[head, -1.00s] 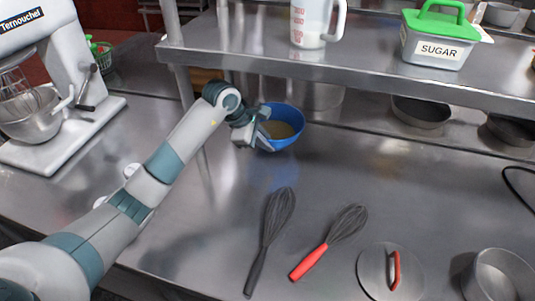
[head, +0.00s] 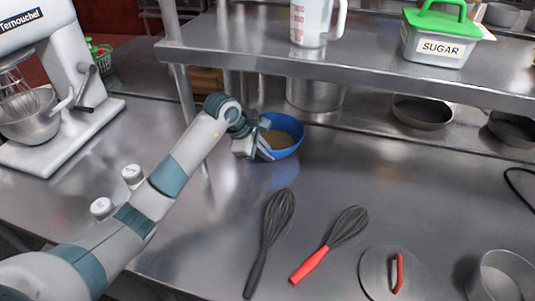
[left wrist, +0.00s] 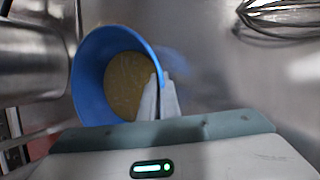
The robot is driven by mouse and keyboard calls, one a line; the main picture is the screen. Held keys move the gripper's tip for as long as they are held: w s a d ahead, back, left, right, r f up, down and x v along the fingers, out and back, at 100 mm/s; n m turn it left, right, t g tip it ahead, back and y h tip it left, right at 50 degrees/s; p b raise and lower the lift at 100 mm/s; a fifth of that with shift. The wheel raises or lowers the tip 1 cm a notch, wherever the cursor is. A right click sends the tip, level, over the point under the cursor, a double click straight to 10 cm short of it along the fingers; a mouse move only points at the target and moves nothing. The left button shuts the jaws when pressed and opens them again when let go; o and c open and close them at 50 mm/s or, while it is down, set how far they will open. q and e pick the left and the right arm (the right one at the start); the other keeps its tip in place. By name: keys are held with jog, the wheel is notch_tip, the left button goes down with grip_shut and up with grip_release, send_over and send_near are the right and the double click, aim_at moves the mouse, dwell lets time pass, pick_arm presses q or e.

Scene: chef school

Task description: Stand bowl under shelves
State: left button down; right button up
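The blue bowl (head: 287,152), with a tan content, is on or just above the steel counter, in front of the lower shelf's posts; I cannot tell whether it is lifted. The shelf (head: 330,62) runs above and behind it. My left gripper (head: 262,150) is at the bowl's left, near side. In the left wrist view the bowl (left wrist: 92,78) fills the left half, and the fingertips (left wrist: 160,98) are close together with the rim between them, one finger inside and one outside. My right gripper is not in view.
A steel pot (head: 315,94) stands right behind the bowl, with a dark pan (head: 422,112) further right. Two whisks (head: 268,240), a lid (head: 380,272) and a saucepan (head: 503,277) lie nearer. A stand mixer (head: 50,100) is at left. The counter right of the bowl is clear.

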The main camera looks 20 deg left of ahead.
pick_arm(q)
jog(key=shift+f, duration=0.1)
jog(key=c, duration=2)
grip_release()
jog(key=shift+a+r, duration=0.15)
jog(key=shift+r, duration=0.3)
jog(key=p+v, duration=0.3)
jog(key=v, duration=0.4)
jog(key=shift+s+f, duration=0.1)
jog(key=shift+f, duration=0.05)
